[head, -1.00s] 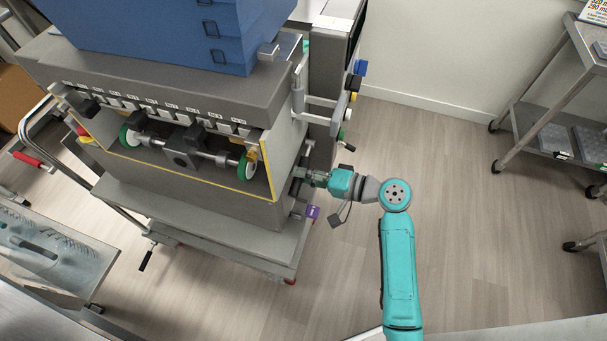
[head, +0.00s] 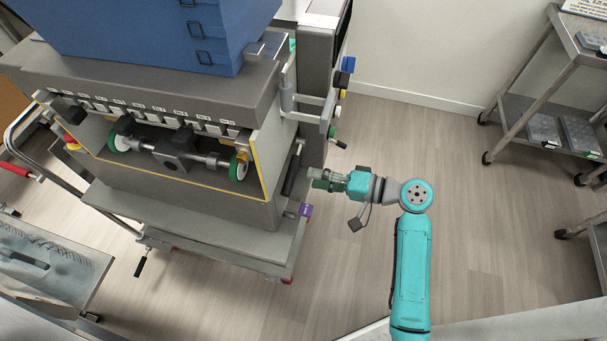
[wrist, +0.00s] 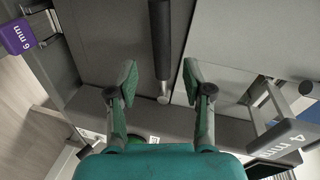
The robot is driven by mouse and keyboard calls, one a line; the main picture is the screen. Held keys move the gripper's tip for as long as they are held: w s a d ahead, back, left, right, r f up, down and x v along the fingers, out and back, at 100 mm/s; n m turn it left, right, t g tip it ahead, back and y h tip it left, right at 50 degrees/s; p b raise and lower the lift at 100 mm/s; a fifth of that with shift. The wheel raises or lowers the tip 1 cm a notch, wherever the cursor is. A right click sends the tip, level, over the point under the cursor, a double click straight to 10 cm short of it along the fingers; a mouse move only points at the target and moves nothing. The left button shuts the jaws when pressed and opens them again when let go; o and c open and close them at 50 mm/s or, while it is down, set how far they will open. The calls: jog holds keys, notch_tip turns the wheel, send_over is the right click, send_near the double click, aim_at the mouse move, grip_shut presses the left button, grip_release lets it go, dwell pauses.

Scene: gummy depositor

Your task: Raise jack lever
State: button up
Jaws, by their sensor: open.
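The jack lever (wrist: 162,42) is a dark rod with a pale metal end. In the wrist view it comes down from the top middle, between the lines of my two fingers. In the head view, a dark rod that looks like this lever (head: 292,170) stands tilted at the right side of the grey depositor (head: 200,205). My gripper (wrist: 158,78) is open and empty, with green-padded fingers on either side of the lever's lower end in the picture. In the head view my gripper (head: 316,179) is to the right of the lever, with a small gap.
A purple 6 mm tag (wrist: 17,38) and a grey 4 mm tag (wrist: 284,140) are beside the fingers. The purple tag (head: 305,211) sits below my gripper in the head view. Floor right of the machine (head: 470,200) is clear. Steel carts (head: 520,115) stand at far right.

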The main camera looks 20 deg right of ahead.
jog(key=shift+v, duration=2.95)
